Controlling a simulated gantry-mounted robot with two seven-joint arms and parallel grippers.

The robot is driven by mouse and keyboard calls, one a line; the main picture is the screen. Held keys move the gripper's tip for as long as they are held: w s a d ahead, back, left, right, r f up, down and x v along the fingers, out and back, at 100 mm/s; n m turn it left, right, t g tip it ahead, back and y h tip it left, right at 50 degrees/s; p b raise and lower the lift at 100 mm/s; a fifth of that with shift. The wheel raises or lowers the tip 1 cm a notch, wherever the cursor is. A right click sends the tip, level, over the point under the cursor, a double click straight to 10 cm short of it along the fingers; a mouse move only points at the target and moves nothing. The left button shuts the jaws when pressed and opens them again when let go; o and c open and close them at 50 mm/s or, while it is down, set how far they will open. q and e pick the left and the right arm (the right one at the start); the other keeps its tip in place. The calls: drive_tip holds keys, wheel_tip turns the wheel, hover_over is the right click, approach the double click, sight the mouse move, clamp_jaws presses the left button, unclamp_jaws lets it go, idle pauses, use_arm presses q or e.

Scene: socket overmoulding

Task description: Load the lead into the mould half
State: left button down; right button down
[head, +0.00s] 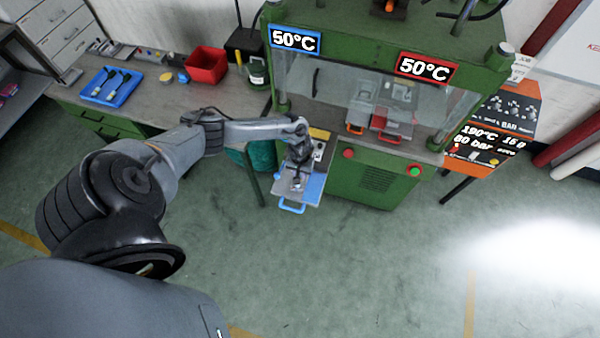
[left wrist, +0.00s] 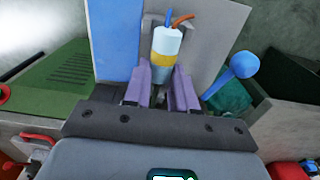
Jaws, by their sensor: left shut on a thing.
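The lead (left wrist: 166,42) is a pale cylindrical piece with a yellow band, and a blue and an orange wire show at its far end. My left gripper (left wrist: 162,84) is shut on it with purple fingers. In the head view my left gripper (head: 297,178) is over the mould half (head: 314,188), a blue and grey plate with a blue handle (head: 291,208), in front of the press. The plate is also behind the lead in the left wrist view (left wrist: 117,40). I cannot tell whether the lead touches it. My right gripper is not in view.
The green press (head: 375,187) holds another tool with red and orange handles behind its clear guard. A blue tray (head: 88,98) with dark blue pieces and a red bin (head: 206,65) are on the bench at left. The floor in front is clear.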

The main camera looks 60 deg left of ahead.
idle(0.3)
use_arm(q)
drive_tip(key=c, duration=0.8)
unclamp_jaws()
drive_tip(key=shift+r, duration=0.15)
wheel_tip(320, 180, up, 11)
drive_tip(key=shift+f+p, duration=0.2)
drive_tip(key=shift+p, duration=0.7)
drive_tip(key=shift+s, duration=0.1)
